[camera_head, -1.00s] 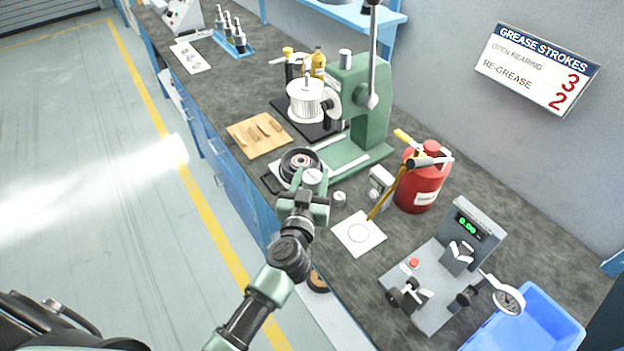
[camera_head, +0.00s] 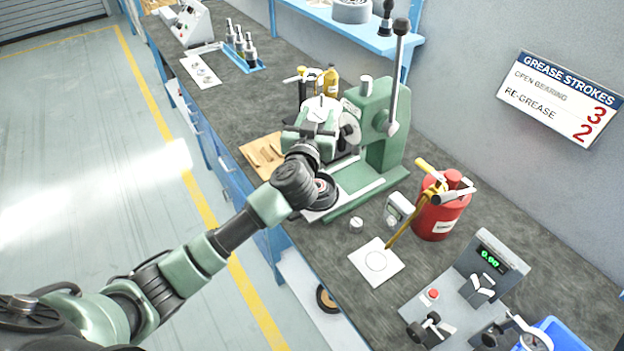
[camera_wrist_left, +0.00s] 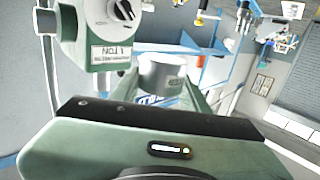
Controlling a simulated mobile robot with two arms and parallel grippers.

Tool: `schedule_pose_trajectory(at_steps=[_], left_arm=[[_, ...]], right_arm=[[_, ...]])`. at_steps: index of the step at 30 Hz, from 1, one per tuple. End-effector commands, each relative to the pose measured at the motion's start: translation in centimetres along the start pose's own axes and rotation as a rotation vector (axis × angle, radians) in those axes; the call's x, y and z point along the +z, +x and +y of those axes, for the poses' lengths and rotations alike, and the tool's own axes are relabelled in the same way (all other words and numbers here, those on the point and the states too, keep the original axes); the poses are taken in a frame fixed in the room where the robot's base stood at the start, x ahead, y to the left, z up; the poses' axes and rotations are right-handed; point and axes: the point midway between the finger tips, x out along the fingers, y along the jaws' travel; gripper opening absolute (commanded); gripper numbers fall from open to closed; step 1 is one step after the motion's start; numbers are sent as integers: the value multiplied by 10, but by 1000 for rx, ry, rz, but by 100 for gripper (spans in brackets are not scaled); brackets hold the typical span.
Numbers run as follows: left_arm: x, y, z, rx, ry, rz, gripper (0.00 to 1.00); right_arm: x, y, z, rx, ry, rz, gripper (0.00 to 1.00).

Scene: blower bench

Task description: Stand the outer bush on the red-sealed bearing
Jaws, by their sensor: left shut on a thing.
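My left gripper (camera_head: 316,122) is raised in front of the green press, above and beyond the bearing in the head view. It is shut on a silver cylinder, the outer bush (camera_wrist_left: 162,75), seen just past the gripper body in the left wrist view. The red-sealed bearing (camera_head: 320,188) shows as a reddish ring in a dark round housing at the press foot. My wrist partly covers it, and the bush is apart from it. My right gripper is not in view.
The green press (camera_head: 385,120) stands close to the right of my gripper. A small silver bush (camera_head: 356,224) stands on the bench, near a white card (camera_head: 376,262) and red grease can (camera_head: 440,212). A wooden board (camera_head: 262,152) lies to the left.

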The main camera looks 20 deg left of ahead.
Motion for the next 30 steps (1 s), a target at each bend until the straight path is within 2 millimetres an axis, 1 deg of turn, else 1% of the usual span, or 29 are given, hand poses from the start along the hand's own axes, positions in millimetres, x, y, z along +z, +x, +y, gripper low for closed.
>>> schedule_pose_trajectory(at_steps=[2,7,12,15,18,23,26,27,30], left_arm=[[14,2,0,-1,1,-6,0],[60,3,0,-1,0,-9,0],[108,6,0,-1,0,-6,0],[131,7,0,-1,0,-5,0],[145,8,0,1,-1,-4,0],[156,8,0,0,0,-2,0],[171,9,0,1,1,-3,0],[179,9,0,1,0,-4,0],[192,10,0,0,0,-3,0]], right_arm=[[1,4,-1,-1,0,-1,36],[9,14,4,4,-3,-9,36],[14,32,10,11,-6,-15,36],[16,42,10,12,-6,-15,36],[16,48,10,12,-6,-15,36],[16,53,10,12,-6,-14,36],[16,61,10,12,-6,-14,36],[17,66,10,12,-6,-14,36],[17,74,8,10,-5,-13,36]])
